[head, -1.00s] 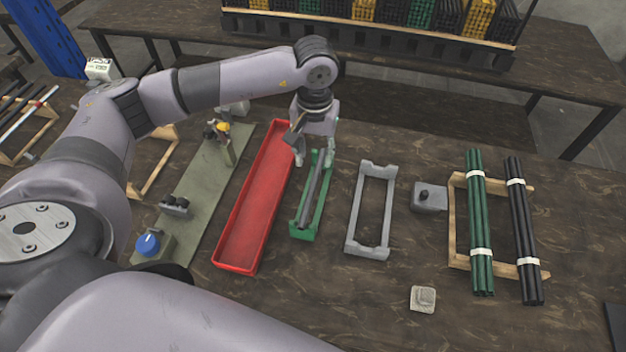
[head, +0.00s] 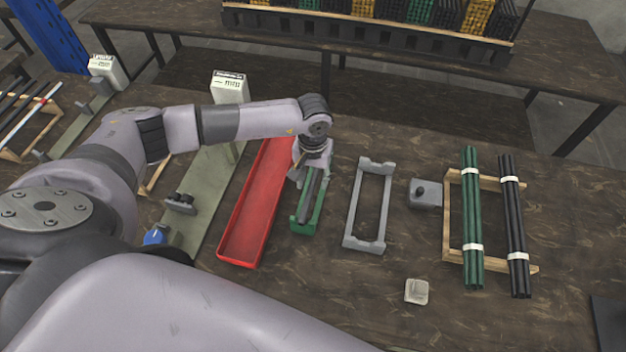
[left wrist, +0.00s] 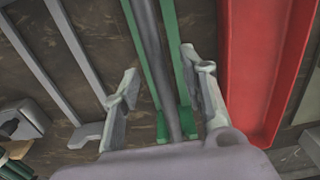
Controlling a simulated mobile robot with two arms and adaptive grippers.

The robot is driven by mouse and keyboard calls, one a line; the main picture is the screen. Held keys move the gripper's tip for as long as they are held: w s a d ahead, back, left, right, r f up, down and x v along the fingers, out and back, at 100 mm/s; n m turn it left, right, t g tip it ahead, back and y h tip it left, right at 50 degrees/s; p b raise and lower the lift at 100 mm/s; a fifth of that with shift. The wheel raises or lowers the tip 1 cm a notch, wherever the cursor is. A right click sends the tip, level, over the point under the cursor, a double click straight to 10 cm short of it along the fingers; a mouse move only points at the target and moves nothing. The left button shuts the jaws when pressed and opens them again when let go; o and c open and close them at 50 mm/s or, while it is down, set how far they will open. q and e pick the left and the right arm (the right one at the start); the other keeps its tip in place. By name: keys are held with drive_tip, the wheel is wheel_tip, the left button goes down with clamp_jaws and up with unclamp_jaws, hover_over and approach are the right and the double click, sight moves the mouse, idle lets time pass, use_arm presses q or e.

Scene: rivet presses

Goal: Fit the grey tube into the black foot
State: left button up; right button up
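A dark grey tube (head: 311,194) lies lengthwise in a narrow green cradle (head: 302,225) on the table. My left gripper (head: 309,178) is over the far part of the cradle, pointing down. In the left wrist view my left gripper (left wrist: 160,62) is open, one finger on each side of the grey tube (left wrist: 152,45), with gaps between fingers and tube. A small black piece (head: 420,190) sits on a grey block (head: 428,200) to the right; I cannot tell whether it is the black foot. My right gripper is not in view.
A long red tray (head: 240,240) stands close left of the cradle, and an empty grey frame (head: 383,205) stands right. Green rods (head: 472,215) and black rods (head: 513,215) lie on a wooden rack farther right. A green-grey fixture strip (head: 205,195) runs along the left.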

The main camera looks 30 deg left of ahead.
use_arm(q)
clamp_jaws()
idle(0.4)
drive_tip(key=shift+r, duration=0.15)
